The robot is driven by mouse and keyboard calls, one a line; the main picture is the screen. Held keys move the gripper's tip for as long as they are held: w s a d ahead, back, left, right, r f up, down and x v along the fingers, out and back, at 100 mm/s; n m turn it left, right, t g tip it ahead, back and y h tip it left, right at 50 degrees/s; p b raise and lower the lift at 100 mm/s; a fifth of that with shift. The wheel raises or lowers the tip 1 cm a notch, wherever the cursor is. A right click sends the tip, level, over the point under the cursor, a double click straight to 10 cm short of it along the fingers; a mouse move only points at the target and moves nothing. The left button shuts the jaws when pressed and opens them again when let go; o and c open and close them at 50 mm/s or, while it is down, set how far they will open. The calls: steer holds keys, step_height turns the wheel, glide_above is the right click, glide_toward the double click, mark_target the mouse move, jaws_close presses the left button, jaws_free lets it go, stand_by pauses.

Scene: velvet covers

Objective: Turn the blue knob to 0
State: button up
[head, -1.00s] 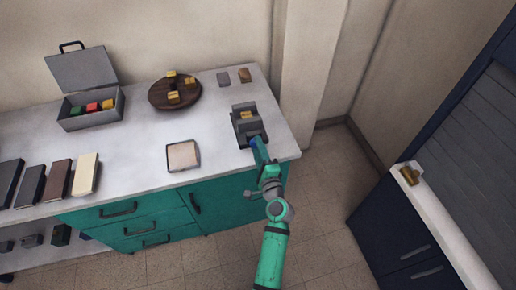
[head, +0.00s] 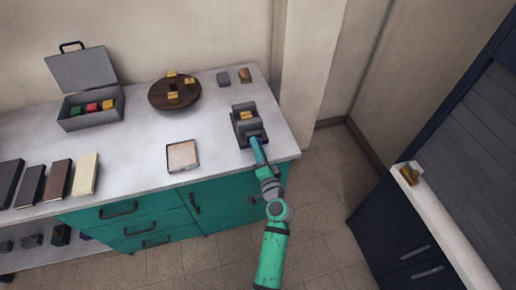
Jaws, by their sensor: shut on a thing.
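A dark grey device (head: 248,123) with a yellow block on it stands near the right end of the counter. The blue knob is on the device's near face and is mostly hidden by my gripper; its scale and pointer cannot be read. My gripper (head: 255,144) reaches in from the front right and is shut on the knob, touching the device's front.
The white counter (head: 225,160) bears a round brown tray (head: 194,97), a shallow square tray (head: 183,156) and an open grey box (head: 88,121) with coloured blocks. A dark cabinet (head: 385,235) is at the right.

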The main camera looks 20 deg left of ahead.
steer(key=shift+f, duration=0.1)
steer(key=o, duration=1.1)
steer(key=shift+c, duration=0.2)
steer(key=shift+s, duration=0.1)
